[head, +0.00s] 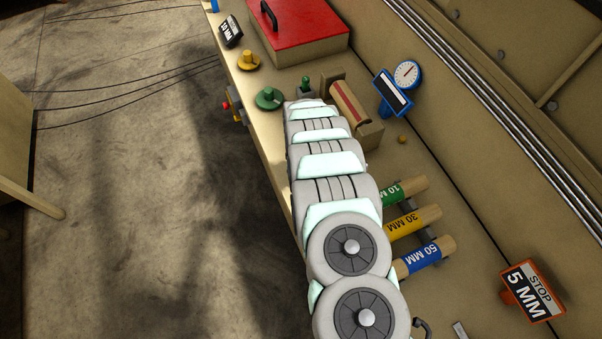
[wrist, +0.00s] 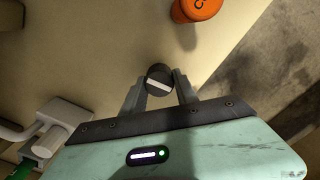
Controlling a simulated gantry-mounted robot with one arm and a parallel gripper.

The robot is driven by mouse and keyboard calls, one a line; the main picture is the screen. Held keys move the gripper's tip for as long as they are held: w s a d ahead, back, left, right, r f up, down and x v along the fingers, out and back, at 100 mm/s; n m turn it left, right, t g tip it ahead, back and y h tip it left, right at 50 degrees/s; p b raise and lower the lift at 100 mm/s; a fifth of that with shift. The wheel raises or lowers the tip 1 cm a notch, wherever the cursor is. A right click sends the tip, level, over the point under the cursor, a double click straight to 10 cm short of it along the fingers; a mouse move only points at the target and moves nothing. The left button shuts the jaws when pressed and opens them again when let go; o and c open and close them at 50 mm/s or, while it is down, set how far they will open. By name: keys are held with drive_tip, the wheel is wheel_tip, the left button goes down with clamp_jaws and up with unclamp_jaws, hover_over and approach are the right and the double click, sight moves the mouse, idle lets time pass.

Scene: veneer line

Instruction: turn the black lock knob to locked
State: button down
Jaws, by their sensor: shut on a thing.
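The black lock knob (wrist: 158,74) shows in the wrist view as a round dark cap with a white line across it. The line slants from upper left to lower right. My gripper (wrist: 159,90) has one finger on each side of the knob and is shut on it. The knob's lower part and any lock markings cannot be made out. In the head view neither the knob nor my gripper can be seen.
In the wrist view an orange round piece (wrist: 198,8) lies beyond the knob and a pale grey fitting (wrist: 62,120) stands at left. The head view shows a red box (head: 305,35), coloured rollers (head: 413,222) and a "STOP 5 MM" sign (head: 532,290) on the bench.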

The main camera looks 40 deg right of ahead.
drive_tip(key=shift+m, duration=0.6)
drive_tip(key=c, duration=0.9)
unclamp_jaws()
drive_tip(key=shift+c, duration=0.2)
drive_tip(key=shift+r, duration=0.1)
wheel_tip(320, 180, up, 11)
drive_tip(key=b, duration=0.2)
drive_tip(key=shift+f, duration=0.2)
drive_tip(key=shift+f, duration=0.1)
